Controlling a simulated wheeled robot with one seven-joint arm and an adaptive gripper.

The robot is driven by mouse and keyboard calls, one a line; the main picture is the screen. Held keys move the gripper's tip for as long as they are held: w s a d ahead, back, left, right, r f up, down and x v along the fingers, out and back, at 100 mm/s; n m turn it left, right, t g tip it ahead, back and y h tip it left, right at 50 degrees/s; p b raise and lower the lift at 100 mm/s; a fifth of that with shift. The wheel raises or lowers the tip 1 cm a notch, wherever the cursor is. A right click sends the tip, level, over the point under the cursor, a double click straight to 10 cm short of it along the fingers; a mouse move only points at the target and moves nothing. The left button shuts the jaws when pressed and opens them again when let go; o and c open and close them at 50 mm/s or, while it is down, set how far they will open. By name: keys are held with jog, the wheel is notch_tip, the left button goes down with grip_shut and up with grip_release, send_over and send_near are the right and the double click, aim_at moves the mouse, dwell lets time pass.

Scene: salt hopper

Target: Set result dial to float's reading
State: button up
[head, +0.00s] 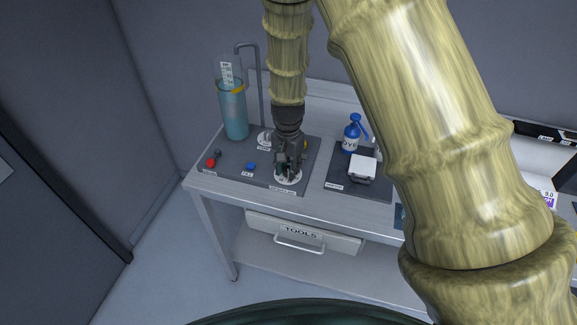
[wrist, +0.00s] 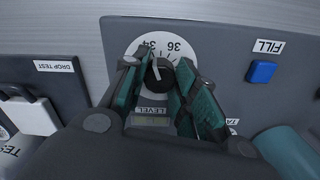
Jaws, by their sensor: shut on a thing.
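The result dial (wrist: 146,42) has a pale round face with a scale showing 34 and 36, and a black knob (wrist: 160,80) at its centre with a light pointer mark; its exact setting is hard to read. My gripper (head: 289,170) reaches down over the dial at the panel's front, and its fingers (wrist: 163,72) are shut on the knob from both sides in the wrist view. A float with a white scale stem (head: 227,73) stands in a tall cylinder of blue liquid (head: 236,120) at the panel's back left. Its reading is too small to tell.
The dark panel (head: 228,165) also carries a red knob (head: 211,163) and a blue FILL button (head: 251,166). To the right, a second panel holds a blue bottle (head: 351,138) and a white box (head: 362,168). A TOOLS drawer (head: 320,241) hangs below the table.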

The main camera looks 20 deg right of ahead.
aim_at(288, 169)
jog(key=m, duration=0.3)
jog(key=shift+p, duration=0.3)
jog(key=shift+m, duration=0.5)
jog(key=o, duration=1)
notch_tip(288, 169, up, 12)
jog(key=shift+s, duration=0.1)
dwell(0.4)
